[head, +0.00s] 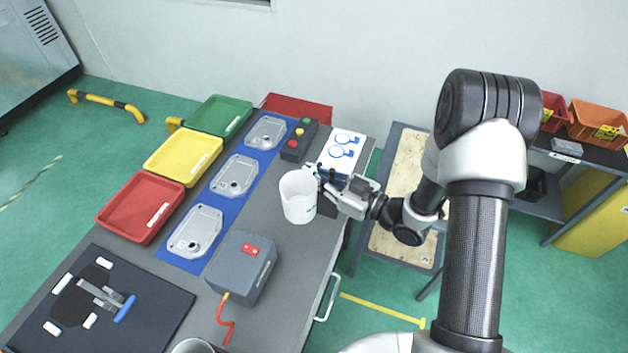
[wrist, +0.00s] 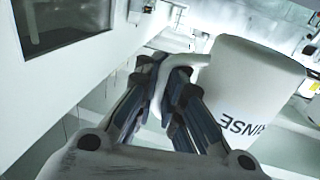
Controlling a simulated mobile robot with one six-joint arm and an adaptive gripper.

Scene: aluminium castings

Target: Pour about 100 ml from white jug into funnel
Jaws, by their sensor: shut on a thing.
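The white jug (head: 298,198) is near the right edge of the grey bench, roughly upright with its open top showing in the head view. My gripper (head: 322,180) is on its right side, shut on the jug's handle. In the wrist view the handle (wrist: 160,92) passes between the fingertips (wrist: 170,85), and the jug body (wrist: 250,85) with dark lettering fills the right side. I cannot tell whether the jug's base touches the bench. I cannot make out a funnel for certain; a round, light rim (head: 193,346) is cut off at the bottom of the head view.
Metal castings (head: 234,176) lie on a blue mat. Red (head: 141,207), yellow (head: 184,155) and green (head: 220,115) trays line the left edge. A button box (head: 300,140) stands behind.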

